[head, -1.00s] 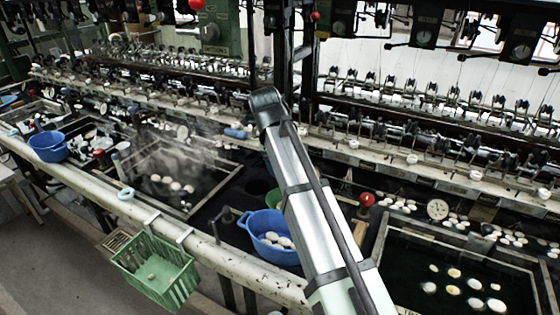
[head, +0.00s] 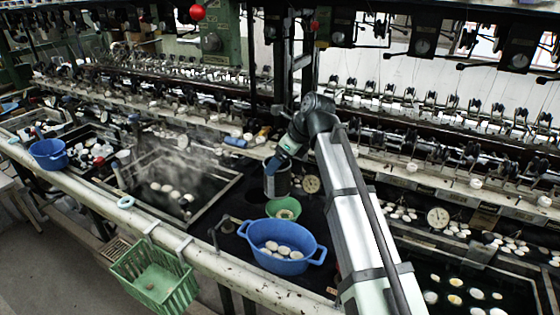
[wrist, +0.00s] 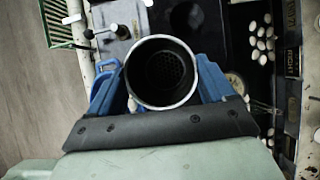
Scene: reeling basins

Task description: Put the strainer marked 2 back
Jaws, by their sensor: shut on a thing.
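The strainer (head: 277,184) is a grey metal cylinder, held upright above the dark worktop, just behind the green bowl. In the wrist view I look down into the strainer (wrist: 163,76): a round bright rim, dark walls and a perforated bottom. My gripper (head: 278,164) is shut on it, and in the wrist view blue fingers of my gripper (wrist: 163,82) flank it on both sides. I cannot read any mark on it.
A blue basin (head: 262,232) with several white cocoons and a green bowl (head: 283,209) stand close below the strainer. A green basket (head: 153,280) hangs on the front rail. Reeling machinery fills the back.

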